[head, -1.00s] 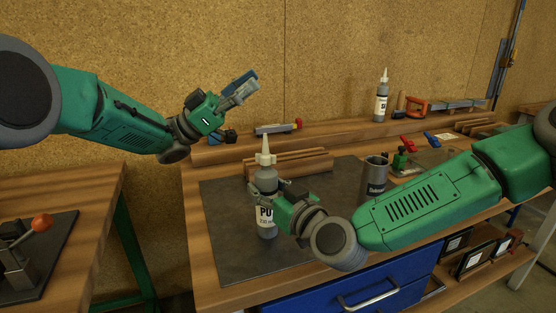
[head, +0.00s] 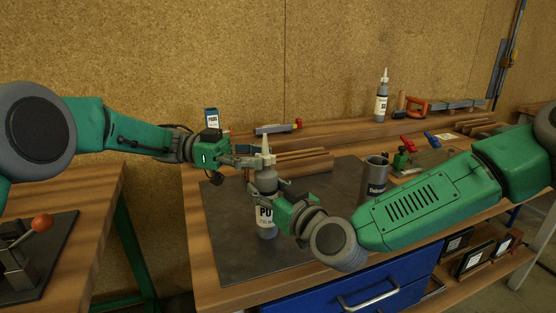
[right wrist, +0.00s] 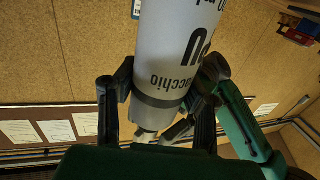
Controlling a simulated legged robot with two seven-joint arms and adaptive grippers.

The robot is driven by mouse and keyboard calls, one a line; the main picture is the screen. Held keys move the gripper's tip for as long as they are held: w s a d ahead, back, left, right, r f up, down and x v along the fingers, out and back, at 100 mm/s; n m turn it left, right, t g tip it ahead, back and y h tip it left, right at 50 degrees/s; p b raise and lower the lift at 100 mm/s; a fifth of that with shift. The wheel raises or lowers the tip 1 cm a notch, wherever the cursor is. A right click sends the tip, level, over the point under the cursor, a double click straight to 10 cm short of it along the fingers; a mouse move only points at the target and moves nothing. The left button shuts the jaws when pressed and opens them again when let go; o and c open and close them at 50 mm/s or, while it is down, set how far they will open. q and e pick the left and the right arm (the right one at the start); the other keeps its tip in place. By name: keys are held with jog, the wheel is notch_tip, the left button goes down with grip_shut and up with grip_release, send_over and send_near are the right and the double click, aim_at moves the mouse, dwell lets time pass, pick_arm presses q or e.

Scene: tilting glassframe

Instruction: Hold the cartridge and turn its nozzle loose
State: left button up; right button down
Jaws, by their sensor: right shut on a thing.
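The grey PU cartridge (head: 266,217) stands upright at the mat's left part, with its white nozzle (head: 265,146) pointing up. My right gripper (head: 268,190) is shut on the cartridge's upper body. In the right wrist view the cartridge (right wrist: 178,55) appears upside down between the fingers, its nozzle end (right wrist: 146,135) at the bottom and partly hidden. My left gripper (head: 258,160) reaches in from the left, its fingertips at the nozzle's lower part. Whether those fingers are closed on the nozzle is too small to tell.
A dark mat (head: 230,245) covers part of the workbench. A grey cup (head: 375,180) stands to the right, and wooden strips (head: 305,161) lie behind the cartridge. A second cartridge (head: 381,102) stands on the back shelf. A blue box (head: 211,117) is behind my left gripper.

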pick_arm(q)
jog(key=shift+x, duration=2.15)
grip_shut()
jog(key=shift+t, duration=0.3)
jog(key=n+t, duration=0.1)
jog(key=t, duration=0.1)
jog(key=n+t+h, duration=0.1)
jog(key=n+t, duration=0.1)
jog(key=shift+w, duration=0.35)
